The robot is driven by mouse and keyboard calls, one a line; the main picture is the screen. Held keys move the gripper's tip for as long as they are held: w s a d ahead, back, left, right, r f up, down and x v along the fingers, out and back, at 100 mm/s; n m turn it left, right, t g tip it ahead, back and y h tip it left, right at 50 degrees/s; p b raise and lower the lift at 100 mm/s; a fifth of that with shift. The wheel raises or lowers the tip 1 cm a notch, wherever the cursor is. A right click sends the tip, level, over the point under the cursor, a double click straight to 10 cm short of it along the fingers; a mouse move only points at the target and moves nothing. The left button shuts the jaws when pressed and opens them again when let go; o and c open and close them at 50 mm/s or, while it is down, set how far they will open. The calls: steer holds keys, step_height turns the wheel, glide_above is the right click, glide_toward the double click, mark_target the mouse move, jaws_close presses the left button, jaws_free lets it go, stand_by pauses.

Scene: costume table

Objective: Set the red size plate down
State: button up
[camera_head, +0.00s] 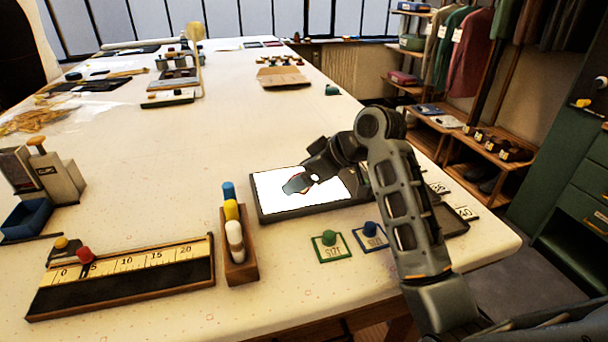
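My gripper (298,184) hangs over a bright white panel in a dark frame (262,206), right of the table's middle. Its fingers are small and dark against the glare, and I cannot tell whether they are open or shut. I see no red size plate; it may be hidden by my arm or gripper. A green size plate (331,251) with a green knob lies on the table in front of the panel. A blue size plate (370,237) with a blue knob lies to its right, partly behind my arm.
A wooden holder (240,268) with blue, yellow and white pegs stands left of the panel. A ruler board (125,275) with a red knob lies at front left. Small marked cards (466,212) lie right of my arm. The table's middle is clear.

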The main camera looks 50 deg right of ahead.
steer(key=shift+r, duration=0.15)
steer(key=v, duration=1.2)
